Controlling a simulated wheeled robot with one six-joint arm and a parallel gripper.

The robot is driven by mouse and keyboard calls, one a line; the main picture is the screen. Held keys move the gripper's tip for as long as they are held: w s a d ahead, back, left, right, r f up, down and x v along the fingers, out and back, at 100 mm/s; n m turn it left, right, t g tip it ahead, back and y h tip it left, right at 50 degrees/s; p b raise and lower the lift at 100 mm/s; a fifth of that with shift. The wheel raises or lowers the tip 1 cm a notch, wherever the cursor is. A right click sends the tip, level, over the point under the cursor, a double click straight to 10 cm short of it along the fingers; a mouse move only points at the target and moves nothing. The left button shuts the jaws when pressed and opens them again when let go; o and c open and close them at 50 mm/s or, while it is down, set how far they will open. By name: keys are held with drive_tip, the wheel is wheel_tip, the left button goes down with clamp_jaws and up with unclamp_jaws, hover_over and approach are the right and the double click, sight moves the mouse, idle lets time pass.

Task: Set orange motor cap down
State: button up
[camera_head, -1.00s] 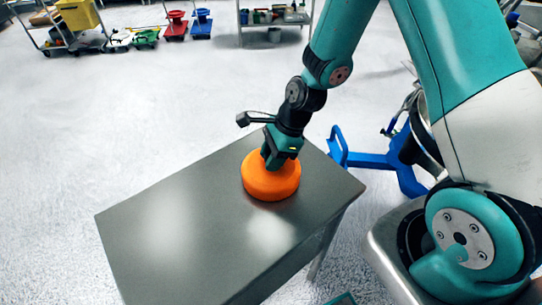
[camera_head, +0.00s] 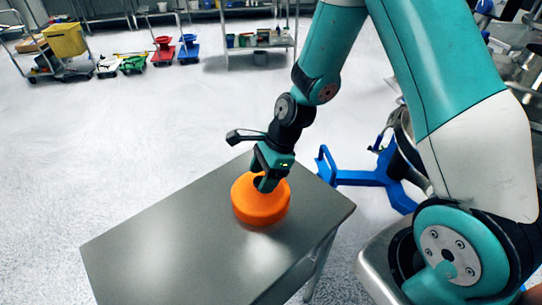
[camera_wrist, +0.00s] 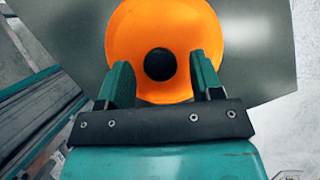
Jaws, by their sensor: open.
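The orange motor cap (camera_head: 260,207) is a round orange piece resting on the grey metal table (camera_head: 160,240), near its right end. In the wrist view the cap (camera_wrist: 195,35) shows a dark round hole or knob at its centre. My gripper (camera_head: 264,186) is right above the cap, pointing down at it. In the wrist view my gripper (camera_wrist: 160,75) has its two teal fingers apart, one on each side of the dark centre. I cannot tell whether the fingertips touch the cap.
A blue stand (camera_head: 375,178) is on the floor to the right of the table. Carts with coloured items and a shelf (camera_head: 262,45) stand at the back. The table's left part is bare, and the floor to the left is open.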

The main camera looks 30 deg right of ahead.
drive_tip(key=v, duration=1)
drive_tip(key=s+a+r+n, duration=0.4)
drive_tip(key=s+r+n, duration=0.2)
drive_tip(key=s+n, duration=0.3)
drive_tip(key=s+a+r+n, duration=0.5)
drive_tip(key=s+r+n, duration=0.2)
drive_tip(key=n, duration=1)
drive_tip(key=shift+s+a+n+g+h, duration=0.3)
drive_tip(key=shift+s, duration=0.75)
